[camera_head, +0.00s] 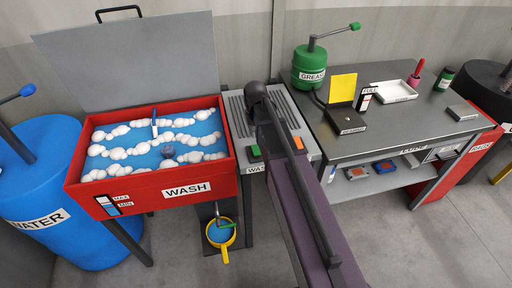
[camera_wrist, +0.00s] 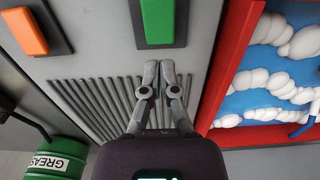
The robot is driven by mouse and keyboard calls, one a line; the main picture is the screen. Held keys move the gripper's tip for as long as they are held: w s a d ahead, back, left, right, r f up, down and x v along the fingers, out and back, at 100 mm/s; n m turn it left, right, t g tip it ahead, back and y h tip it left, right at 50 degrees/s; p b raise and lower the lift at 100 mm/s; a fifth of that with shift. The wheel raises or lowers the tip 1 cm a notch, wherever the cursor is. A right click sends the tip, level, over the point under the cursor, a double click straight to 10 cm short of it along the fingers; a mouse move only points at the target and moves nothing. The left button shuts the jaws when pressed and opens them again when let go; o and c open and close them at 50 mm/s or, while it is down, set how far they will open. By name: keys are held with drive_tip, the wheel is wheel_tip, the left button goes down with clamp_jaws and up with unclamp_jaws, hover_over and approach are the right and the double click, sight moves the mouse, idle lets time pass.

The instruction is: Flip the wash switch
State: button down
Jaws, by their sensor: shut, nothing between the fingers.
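The wash switch shows as a green rocker on a dark base (camera_head: 255,152), just above a partly hidden label beginning WAS on the grey panel right of the red wash basin (camera_head: 170,181). In the wrist view the green rocker (camera_wrist: 158,22) lies just beyond my fingertips. My gripper (camera_wrist: 161,70) is shut and empty, its tips close together over the grey panel, near the dark base's edge. I cannot tell whether the tips touch it. In the head view my arm crosses the panel and the gripper's fingers are hidden.
An orange switch (camera_head: 298,143) sits on the same panel; it also shows in the wrist view (camera_wrist: 25,30). The panel has raised ribs (camera_head: 236,110). The basin holds blue water and white foam. A green grease can (camera_head: 309,69) and a grey workbench (camera_head: 425,125) stand to the right.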

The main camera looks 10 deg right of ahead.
drive_tip(key=shift+r+p, duration=0.65)
drive_tip(key=shift+r, duration=0.2)
drive_tip(key=s, duration=1.6)
drive_tip(key=shift+a, duration=0.15)
